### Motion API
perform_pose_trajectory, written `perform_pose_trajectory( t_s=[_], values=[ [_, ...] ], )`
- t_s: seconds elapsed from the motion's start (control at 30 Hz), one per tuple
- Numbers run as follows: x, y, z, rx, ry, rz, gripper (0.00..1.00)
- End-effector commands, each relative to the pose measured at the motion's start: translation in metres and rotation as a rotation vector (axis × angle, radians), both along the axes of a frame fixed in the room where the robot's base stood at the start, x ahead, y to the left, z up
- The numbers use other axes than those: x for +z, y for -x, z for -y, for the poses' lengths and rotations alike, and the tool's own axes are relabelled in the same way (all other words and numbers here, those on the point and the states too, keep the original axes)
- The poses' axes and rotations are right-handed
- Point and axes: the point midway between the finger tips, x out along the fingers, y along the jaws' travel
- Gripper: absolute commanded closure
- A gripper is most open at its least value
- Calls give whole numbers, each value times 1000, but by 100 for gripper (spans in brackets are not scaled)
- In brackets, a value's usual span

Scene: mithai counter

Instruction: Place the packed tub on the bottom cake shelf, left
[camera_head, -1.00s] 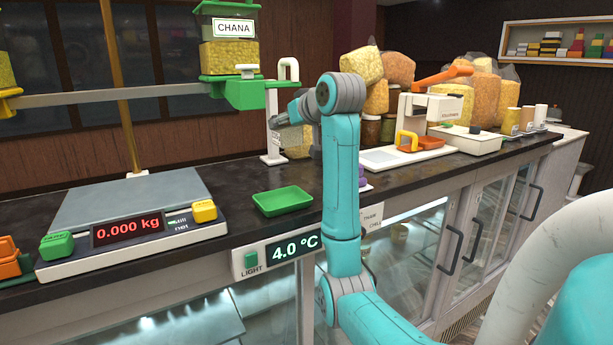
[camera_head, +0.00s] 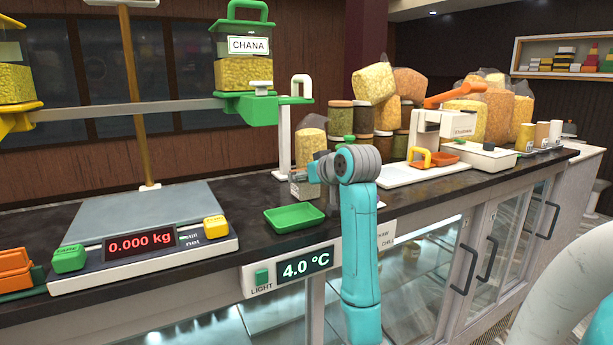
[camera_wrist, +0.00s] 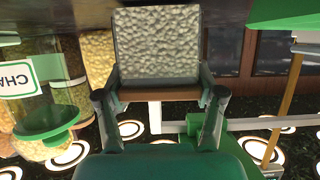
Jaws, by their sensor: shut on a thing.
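My gripper (camera_head: 306,177) is shut on the packed tub (camera_head: 304,190), above the dark counter top and behind the green tray. In the wrist view the tub (camera_wrist: 156,45) is a squarish box with pale, speckled contents and dark edges, gripped between my two fingers (camera_wrist: 160,97). In the head view the tub is small and partly hidden by my wrist. A lit, glass-fronted cabinet (camera_head: 405,262) lies under the counter. I cannot make out which of its shelves is the bottom cake shelf.
A green tray (camera_head: 294,217) and a scale (camera_head: 150,215) reading 0.000 kg are on the counter. A green CHANA dispenser (camera_head: 246,75) hangs from a rail. A white slicer-like machine (camera_head: 438,140) and several filled bags (camera_head: 372,83) stand to the right. Cabinet doors with dark handles (camera_head: 487,258) are below.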

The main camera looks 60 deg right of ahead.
Motion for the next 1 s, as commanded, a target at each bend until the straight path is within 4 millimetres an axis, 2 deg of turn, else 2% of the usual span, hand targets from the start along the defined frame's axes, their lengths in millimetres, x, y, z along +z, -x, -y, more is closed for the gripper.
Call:
perform_pose_trajectory(
  t_s=[0.3,0.33,0.4,0.8,1.0],
  values=[
    [-2,0,0,0,1,1,70],
    [-2,0,0,0,1,0,24],
    [-1,0,0,0,1,0,7],
    [2,0,0,0,2,1,7],
    [11,20,-12,-1,5,3,7]
  ],
)
